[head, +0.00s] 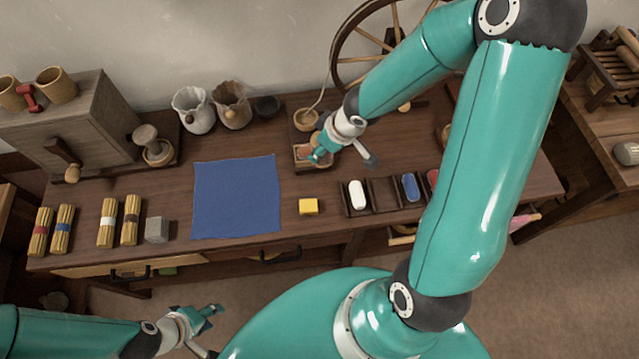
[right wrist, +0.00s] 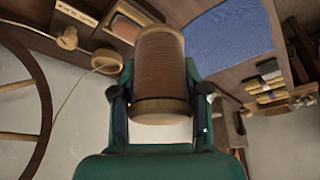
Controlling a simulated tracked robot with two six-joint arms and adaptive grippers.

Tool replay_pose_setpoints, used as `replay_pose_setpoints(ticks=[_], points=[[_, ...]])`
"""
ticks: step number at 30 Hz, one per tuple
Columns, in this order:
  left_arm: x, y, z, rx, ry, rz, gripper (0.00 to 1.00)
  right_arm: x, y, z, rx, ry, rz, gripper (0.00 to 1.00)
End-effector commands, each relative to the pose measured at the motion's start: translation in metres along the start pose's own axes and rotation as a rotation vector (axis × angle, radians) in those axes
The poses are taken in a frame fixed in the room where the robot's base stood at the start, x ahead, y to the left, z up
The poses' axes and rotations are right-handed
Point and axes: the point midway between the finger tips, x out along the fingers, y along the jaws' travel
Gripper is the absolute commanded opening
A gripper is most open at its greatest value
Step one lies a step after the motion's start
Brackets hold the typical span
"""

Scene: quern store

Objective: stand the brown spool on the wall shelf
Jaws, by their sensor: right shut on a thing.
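The brown spool (right wrist: 160,65), brown thread between pale wooden ends, is between the two fingers of my right gripper (right wrist: 159,92) in the right wrist view. The gripper is shut on it. In the head view my right gripper (head: 343,152) is over the back of the workbench (head: 230,143), beside a small wooden box (head: 312,167); the held spool is hard to make out there. My left gripper (head: 204,325) is open and empty, low in front of the bench. I cannot make out a wall shelf in either view.
A blue cloth (head: 236,197), a yellow block (head: 308,206) and a rack (head: 381,209) with coloured pieces lie on the bench.

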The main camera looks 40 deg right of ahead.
Motion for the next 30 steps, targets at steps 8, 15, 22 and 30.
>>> replay_pose_setpoints(ticks=[8, 15, 22, 30], points=[[0.062, -0.022, 0.000, 0.000, 0.000, 0.000, 0.40, 0.065, 0.000, 0.027, -0.001, -0.001, -0.001, 0.10], [0.096, -0.035, -0.001, 0.000, 0.000, 0.000, 0.40, 0.100, 0.000, 0.042, 0.000, -0.001, -0.001, 0.10], [0.103, -0.037, -0.001, 0.000, 0.000, 0.000, 0.40, 0.107, 0.000, 0.045, 0.000, 0.000, 0.000, 0.10], [0.132, -0.048, -0.001, 0.000, 0.000, 0.000, 0.40, 0.137, 0.000, 0.058, 0.001, -0.001, 0.000, 0.10]])
